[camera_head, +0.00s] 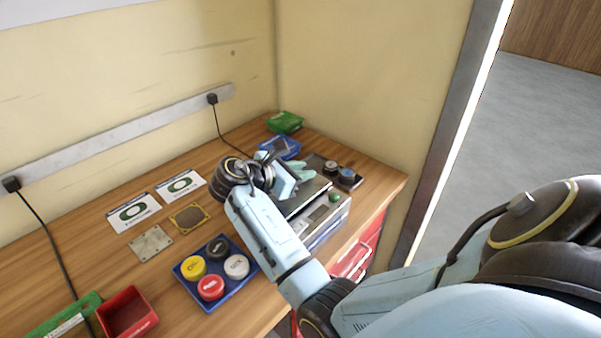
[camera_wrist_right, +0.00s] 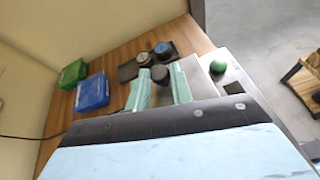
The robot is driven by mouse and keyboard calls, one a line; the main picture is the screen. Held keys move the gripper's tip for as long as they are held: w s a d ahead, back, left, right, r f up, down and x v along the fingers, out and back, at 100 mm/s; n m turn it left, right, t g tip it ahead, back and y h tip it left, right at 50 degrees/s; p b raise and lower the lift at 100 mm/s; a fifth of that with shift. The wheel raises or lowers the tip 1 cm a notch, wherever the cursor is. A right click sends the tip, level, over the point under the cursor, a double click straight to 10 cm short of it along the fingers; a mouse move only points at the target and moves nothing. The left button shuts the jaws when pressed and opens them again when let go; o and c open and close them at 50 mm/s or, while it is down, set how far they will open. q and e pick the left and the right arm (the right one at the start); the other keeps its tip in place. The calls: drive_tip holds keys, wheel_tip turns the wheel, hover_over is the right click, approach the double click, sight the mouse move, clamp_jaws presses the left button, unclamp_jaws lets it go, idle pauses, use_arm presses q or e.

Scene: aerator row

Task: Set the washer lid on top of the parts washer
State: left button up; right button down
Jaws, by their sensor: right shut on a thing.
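The parts washer (camera_head: 322,217) is a pale metal box with a green button on its front part, standing near the right end of the bench; its button side (camera_wrist_right: 232,87) also shows in the wrist view. The washer lid (camera_head: 309,190) appears to be the flat silver plate at the washer's top, with a dark knob (camera_wrist_right: 177,75) at my fingertips. My right gripper (camera_head: 296,168) has pale green fingers shut at this knob; they also show in the wrist view (camera_wrist_right: 162,85). My wrist hides much of the lid, so I cannot tell whether it touches the washer. My left gripper is out of view.
A dark plate with two round knobs (camera_head: 347,173) lies just behind the washer. Blue (camera_head: 283,149) and green (camera_head: 286,122) bins stand toward the back corner. A blue tray of colored caps (camera_head: 225,284) and a red bin (camera_head: 128,313) lie left of my arm. Walls close the back.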

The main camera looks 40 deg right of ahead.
drive_tip(key=shift+f, duration=0.2)
drive_tip(key=shift+r, duration=0.1)
drive_tip(key=shift+p, duration=0.65)
drive_tip(key=shift+f, duration=0.2)
drive_tip(key=shift+p, duration=0.75)
